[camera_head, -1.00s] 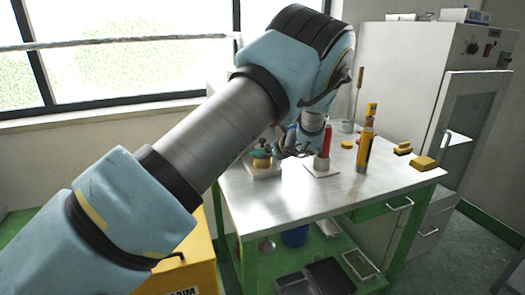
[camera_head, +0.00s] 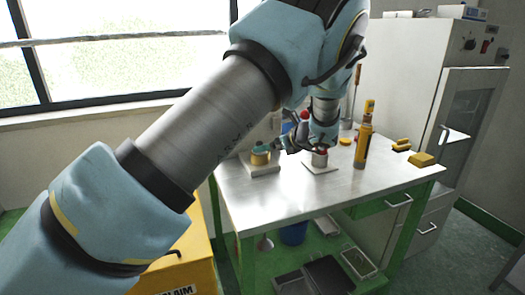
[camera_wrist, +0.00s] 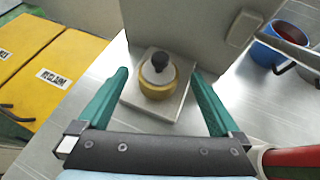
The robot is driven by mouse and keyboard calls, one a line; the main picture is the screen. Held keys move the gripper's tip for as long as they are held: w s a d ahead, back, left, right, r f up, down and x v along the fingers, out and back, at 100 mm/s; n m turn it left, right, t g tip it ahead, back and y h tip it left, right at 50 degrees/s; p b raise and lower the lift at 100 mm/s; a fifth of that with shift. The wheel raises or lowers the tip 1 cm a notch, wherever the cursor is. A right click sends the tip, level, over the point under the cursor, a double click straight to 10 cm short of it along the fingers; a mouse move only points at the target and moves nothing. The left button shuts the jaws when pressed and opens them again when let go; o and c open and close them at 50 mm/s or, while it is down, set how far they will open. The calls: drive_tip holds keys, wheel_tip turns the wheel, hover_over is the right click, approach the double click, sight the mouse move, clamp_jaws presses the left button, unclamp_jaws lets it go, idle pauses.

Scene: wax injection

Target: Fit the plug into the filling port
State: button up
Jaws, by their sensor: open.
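I cannot tell whether the knob is the plug. My gripper (camera_wrist: 158,72) is open and empty, with its green fingers on either side of this piece. Whether they are level with it is unclear.
A red cylindrical thing (camera_wrist: 292,160) lies close to my gripper's right side. A blue cup (camera_wrist: 267,53) stands further right. A tall yellow tool (camera_head: 364,138) and yellow blocks (camera_head: 422,160) stand on the table (camera_head: 290,200). Its front is clear.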

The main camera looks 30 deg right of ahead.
drive_tip(key=shift+b+v, duration=0.4)
drive_tip(key=shift+v, duration=2.2)
drive_tip(key=w+a+f+n+g+y, duration=0.15)
drive_tip(key=a+n+g, duration=0.4)
drive_tip(key=a, duration=0.85)
drive_tip(key=w+a+f+n+g, duration=0.1)
drive_tip(key=a+f+n+g, duration=0.15)
drive_tip(key=a+n, duration=0.9)
drive_tip(key=s+a+n+h, duration=0.1)
drive_tip(key=s+a+n, duration=0.3)
drive_tip(key=a, duration=0.3)
drive_tip(key=s+a+r+n+g+h, duration=0.1)
drive_tip(key=s+a+n+h, duration=0.1)
drive_tip(key=s+a+n, duration=0.2)
drive_tip(key=s+a+r+n+g+h, duration=0.1)
drive_tip(key=s+a+n, duration=0.3)
drive_tip(key=a+n, duration=0.3)
drive_tip(key=a, duration=0.3)
drive_tip(key=shift+s+a, duration=0.2)
drive_tip(key=shift+s, duration=0.15)
